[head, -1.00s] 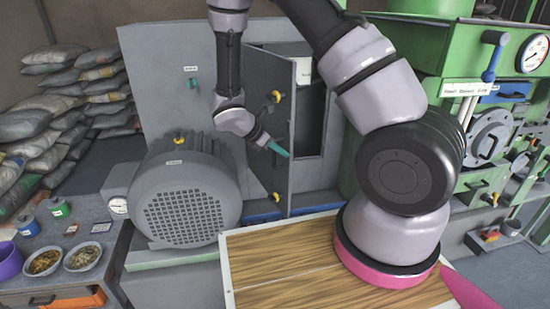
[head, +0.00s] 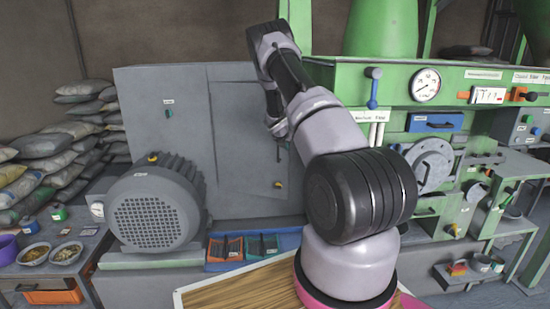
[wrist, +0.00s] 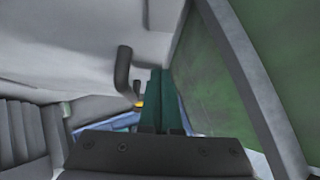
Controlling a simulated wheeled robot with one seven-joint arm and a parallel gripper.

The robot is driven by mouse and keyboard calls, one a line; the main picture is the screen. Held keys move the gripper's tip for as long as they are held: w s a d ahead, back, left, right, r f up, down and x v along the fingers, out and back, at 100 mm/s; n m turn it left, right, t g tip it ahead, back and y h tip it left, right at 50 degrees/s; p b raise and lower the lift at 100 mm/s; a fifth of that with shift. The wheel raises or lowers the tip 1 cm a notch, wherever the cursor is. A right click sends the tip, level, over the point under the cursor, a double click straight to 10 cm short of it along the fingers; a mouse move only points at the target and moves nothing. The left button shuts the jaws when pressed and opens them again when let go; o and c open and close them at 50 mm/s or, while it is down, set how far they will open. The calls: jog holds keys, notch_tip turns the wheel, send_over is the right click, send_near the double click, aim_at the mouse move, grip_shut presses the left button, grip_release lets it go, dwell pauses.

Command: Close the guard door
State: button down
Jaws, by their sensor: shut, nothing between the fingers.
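The guard door (head: 240,130) is a grey panel on the front of the grey cabinet (head: 140,100) in the head view. It lies about flush with the cabinet front, with no opening showing; its right side is partly hidden by my arm. A knob with yellow (head: 279,184) sits low on the door. My gripper (wrist: 160,75) shows in the wrist view as two teal fingers pressed together and empty. A dark bar handle (wrist: 124,75) stands left of the fingers, on a pale grey surface. I cannot tell whether the fingers touch the door.
A grey motor (head: 155,210) stands left of the door. Blue trays (head: 255,243) lie below it. A green machine (head: 340,90) with a gauge stands close on the right, and its green side (wrist: 220,80) is beside my fingers. A wooden-topped surface (head: 235,291) is in front.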

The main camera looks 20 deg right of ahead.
jog(key=w+d+n+t+y, duration=0.1)
jog(key=w+d+n+y, duration=0.1)
jog(key=w+d, duration=0.5)
jog(key=shift+w+n+t, duration=0.3)
jog(key=shift+w+n, duration=0.5)
jog(key=shift+w, duration=0.5)
